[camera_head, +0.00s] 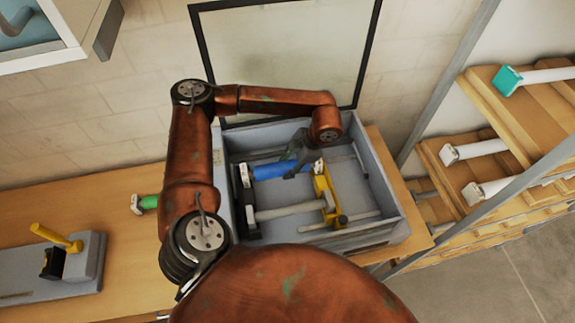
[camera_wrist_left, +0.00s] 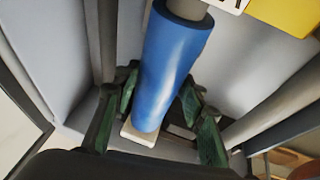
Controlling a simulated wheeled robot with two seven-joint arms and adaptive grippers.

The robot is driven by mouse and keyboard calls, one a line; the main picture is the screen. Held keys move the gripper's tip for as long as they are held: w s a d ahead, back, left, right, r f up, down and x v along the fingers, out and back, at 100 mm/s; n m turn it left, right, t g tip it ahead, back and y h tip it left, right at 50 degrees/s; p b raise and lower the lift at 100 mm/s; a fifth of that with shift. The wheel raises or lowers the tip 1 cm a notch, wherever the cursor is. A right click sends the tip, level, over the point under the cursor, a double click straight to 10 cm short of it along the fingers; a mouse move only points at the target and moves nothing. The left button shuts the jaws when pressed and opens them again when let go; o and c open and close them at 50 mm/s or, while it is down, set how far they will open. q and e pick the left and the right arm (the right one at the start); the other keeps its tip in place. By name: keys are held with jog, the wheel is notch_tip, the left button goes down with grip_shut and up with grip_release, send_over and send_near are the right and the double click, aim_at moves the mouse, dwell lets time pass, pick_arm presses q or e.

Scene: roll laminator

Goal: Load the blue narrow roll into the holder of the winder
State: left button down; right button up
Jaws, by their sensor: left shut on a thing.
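The blue narrow roll (camera_head: 268,171) is inside the grey winder box (camera_head: 376,185), across its upper part. It has pale end pieces, and its left end is at the black bracket (camera_head: 250,222). Its right end is close to the upper part of the yellow bracket (camera_head: 328,192). I cannot tell whether either end is seated. My left gripper (camera_head: 298,152) reaches down over the roll's right half. In the left wrist view the green fingers are on both sides of the blue roll (camera_wrist_left: 172,60), shut on it. My right gripper is not in view.
A grey roll (camera_head: 290,211) lies parallel, nearer me, between the brackets. The winder's framed clear lid (camera_head: 290,55) stands open behind. A green-ended roll (camera_head: 145,203) and a grey device with a yellow lever (camera_head: 60,238) are on the table at left. Shelves with rolls (camera_head: 480,150) stand at right.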

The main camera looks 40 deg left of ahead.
pick_arm(q)
jog(key=shift+f+b, duration=0.3)
jog(key=shift+f, duration=0.1)
jog(key=c, duration=1.2)
grip_release()
jog(key=shift+c, duration=0.2)
jog(key=shift+r, duration=0.15)
jog(key=shift+r+p, duration=0.3)
jog(key=shift+p, duration=0.1)
jog(key=shift+r+p, duration=0.45)
jog(key=b+v, duration=0.2)
jog(key=v, duration=0.8)
jog(key=shift+d+f+b, duration=0.1)
jog(key=shift+d+b, duration=0.05)
jog(key=shift+b, duration=0.25)
jog(key=shift+v, duration=0.85)
